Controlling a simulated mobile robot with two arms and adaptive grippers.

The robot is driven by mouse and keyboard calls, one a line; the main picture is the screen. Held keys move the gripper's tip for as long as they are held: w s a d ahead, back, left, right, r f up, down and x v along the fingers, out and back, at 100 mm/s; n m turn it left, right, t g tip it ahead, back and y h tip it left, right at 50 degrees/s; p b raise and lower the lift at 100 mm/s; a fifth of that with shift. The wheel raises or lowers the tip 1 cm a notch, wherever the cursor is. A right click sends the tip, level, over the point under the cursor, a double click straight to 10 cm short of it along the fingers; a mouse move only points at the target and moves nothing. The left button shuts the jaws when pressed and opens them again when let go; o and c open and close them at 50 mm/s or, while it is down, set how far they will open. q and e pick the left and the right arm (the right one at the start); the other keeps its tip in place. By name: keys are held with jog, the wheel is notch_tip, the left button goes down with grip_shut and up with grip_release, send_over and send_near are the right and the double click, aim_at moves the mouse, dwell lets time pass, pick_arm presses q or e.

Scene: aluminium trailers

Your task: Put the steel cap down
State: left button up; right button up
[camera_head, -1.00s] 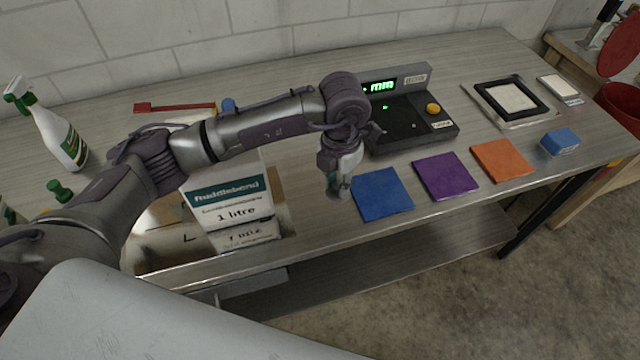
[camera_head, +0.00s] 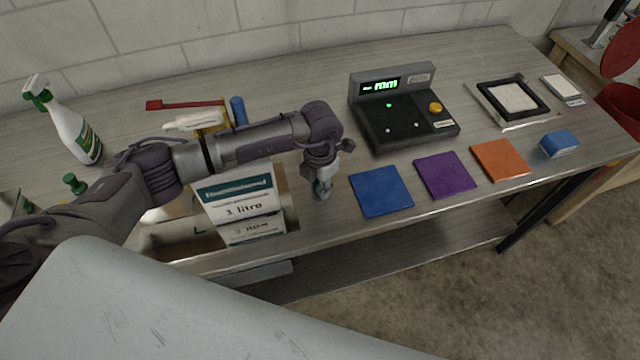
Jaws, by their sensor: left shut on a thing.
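My left gripper (camera_head: 321,188) points down over the bench (camera_head: 310,222), between the white carton and the blue square. It is shut on a small grey metallic thing that I take to be the steel cap (camera_head: 323,196). The fingers hide most of it, and I cannot tell whether it touches the bench top. My right gripper is not in view.
Blue (camera_head: 380,191), purple (camera_head: 444,175) and orange (camera_head: 500,159) squares lie along the front edge. A black gauge (camera_head: 405,110) with a lit display stands behind them. A 1 litre carton (camera_head: 240,205) stands left of my gripper; a spray bottle (camera_head: 70,130) stands farther left.

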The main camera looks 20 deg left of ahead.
aim_at(320, 188)
pick_arm(q)
jog(key=shift+f, duration=0.2)
jog(key=o, duration=0.9)
jog(key=shift+r, duration=0.1)
jog(key=shift+o, duration=0.2)
jog(key=shift+r, duration=0.4)
notch_tip(320, 188, up, 12)
jog(key=b, duration=0.4)
jog(key=shift+f, duration=0.25)
